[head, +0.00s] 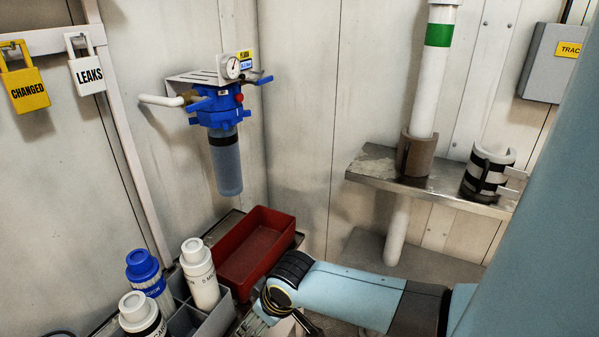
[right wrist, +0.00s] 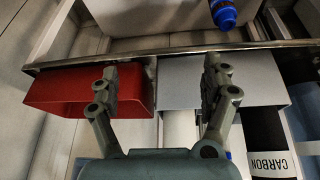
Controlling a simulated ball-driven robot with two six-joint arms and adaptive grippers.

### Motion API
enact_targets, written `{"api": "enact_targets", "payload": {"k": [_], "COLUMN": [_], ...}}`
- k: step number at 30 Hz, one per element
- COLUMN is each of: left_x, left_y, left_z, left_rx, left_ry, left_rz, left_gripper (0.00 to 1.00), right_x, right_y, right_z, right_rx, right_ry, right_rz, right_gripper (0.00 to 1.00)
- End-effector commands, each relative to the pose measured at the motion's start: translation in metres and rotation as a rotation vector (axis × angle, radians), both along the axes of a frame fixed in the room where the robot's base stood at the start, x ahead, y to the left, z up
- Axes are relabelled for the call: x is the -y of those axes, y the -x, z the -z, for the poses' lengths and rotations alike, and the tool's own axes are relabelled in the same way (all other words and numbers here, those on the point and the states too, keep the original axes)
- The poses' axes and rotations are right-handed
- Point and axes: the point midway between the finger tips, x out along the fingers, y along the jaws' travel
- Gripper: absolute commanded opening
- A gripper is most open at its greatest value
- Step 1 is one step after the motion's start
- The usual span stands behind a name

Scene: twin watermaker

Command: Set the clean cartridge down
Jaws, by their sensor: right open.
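In the head view a white cartridge (head: 200,273) with a "5 M..." label stands upright in a grey divided crate (head: 213,328). A blue-topped cartridge (head: 147,277) and a white, black-banded cartridge (head: 138,315) stand beside it. The carbon cartridge (right wrist: 262,130) shows at the right of the right wrist view. My right gripper (right wrist: 160,80) is open, with its fingers apart over the join between the red bin and the grey crate. I see nothing held between them. In the head view this gripper is cut off at the bottom edge. My left gripper is not in view.
The red bin (head: 285,228) looks empty behind the crate. A blue filter head (head: 222,110) with a clear bowl (head: 226,165) hangs on the wall above it. A metal shelf (head: 370,165) with a pipe through it is at right.

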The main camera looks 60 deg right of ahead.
Motion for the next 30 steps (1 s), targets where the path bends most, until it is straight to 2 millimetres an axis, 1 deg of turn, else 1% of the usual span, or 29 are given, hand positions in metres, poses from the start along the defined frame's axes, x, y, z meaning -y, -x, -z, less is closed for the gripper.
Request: {"api": "enact_targets", "payload": {"k": [1, 2, 3, 5, 6, 8, 9, 12, 14, 16, 18, 25, 28, 30], "left_x": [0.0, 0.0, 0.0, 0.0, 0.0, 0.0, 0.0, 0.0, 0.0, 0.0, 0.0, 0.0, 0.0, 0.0], "left_y": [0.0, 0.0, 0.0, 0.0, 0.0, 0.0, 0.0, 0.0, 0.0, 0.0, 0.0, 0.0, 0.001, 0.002], "left_z": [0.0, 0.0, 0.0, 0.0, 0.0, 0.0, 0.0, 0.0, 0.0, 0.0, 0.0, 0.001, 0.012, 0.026], "left_rx": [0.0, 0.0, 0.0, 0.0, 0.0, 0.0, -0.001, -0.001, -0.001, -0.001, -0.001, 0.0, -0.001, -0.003], "left_ry": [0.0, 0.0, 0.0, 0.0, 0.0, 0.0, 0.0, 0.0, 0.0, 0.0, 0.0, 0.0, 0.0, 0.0], "left_rz": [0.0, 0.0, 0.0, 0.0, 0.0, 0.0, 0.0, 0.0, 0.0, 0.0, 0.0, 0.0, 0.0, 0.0], "left_gripper": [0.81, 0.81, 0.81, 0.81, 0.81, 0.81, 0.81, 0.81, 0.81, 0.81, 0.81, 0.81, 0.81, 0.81], "right_x": [0.002, 0.003, 0.003, 0.001, -0.001, -0.006, -0.009, -0.015, -0.018, -0.019, -0.02, -0.019, -0.019, -0.019], "right_y": [0.04, 0.063, 0.095, 0.145, 0.177, 0.221, 0.247, 0.296, 0.313, 0.323, 0.326, 0.326, 0.326, 0.327], "right_z": [0.048, 0.072, 0.101, 0.137, 0.156, 0.177, 0.187, 0.201, 0.205, 0.207, 0.207, 0.208, 0.219, 0.234], "right_rx": [-0.064, -0.091, -0.126, -0.176, -0.207, -0.244, -0.266, -0.305, -0.318, -0.325, -0.326, -0.326, -0.328, -0.33], "right_ry": [0.006, 0.012, 0.02, 0.028, 0.032, 0.034, 0.036, 0.035, 0.034, 0.034, 0.033, 0.034, 0.034, 0.034], "right_rz": [0.01, 0.011, 0.009, 0.003, -0.004, -0.016, -0.022, -0.038, -0.044, -0.048, -0.051, -0.049, -0.049, -0.049], "right_gripper": [0.81, 0.81, 0.81, 0.81, 0.81, 0.81, 0.81, 0.81, 0.81, 0.81, 0.81, 0.81, 0.81, 0.81]}}
